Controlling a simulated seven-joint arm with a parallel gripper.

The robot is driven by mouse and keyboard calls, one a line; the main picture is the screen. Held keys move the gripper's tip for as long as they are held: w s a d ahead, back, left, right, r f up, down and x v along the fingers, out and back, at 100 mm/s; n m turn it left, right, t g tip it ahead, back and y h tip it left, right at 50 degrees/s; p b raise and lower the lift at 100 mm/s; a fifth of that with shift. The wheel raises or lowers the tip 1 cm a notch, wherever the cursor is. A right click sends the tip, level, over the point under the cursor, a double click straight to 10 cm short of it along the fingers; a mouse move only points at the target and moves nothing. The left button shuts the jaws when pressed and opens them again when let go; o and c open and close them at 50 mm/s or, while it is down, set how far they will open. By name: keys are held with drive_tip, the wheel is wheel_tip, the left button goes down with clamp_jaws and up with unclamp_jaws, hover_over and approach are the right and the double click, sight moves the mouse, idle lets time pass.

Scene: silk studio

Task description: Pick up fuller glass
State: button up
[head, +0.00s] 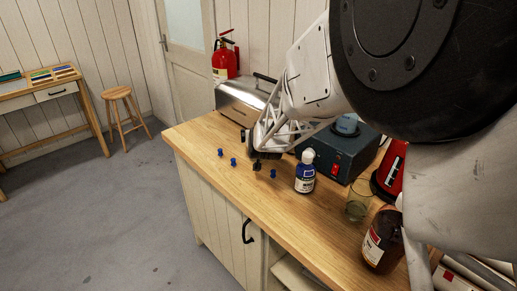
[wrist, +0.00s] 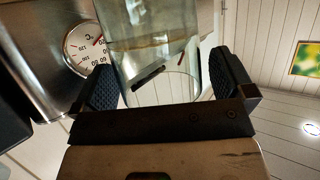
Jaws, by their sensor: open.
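In the wrist view a clear glass (wrist: 150,50) stands between the two dark finger pads of my gripper (wrist: 168,82). A liquid line shows across the glass. The fingers are open, with the glass between them; I cannot tell whether either pad touches it. In the head view my gripper (head: 257,161) is low over the counter, in front of the steel box, and the glass between its fingers cannot be made out there. Another clear glass (head: 357,206) stands on the counter at the right, by the brown bottle; its fill level is hard to tell.
A steel box (head: 243,98) with a dial (wrist: 85,48) is close to my gripper. Small blue items (head: 233,162) lie along the wooden counter (head: 215,185). A blue bottle (head: 305,176), dark blue device (head: 343,152) and brown bottle (head: 381,242) stand to the right.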

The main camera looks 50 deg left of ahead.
drive_tip(key=shift+c, duration=0.2)
drive_tip(key=c, duration=1.5)
drive_tip(key=shift+r, duration=0.3)
wheel_tip(320, 180, up, 9)
drive_tip(key=shift+r, duration=0.15)
idle(0.4)
drive_tip(key=shift+r, duration=0.1)
idle(0.8)
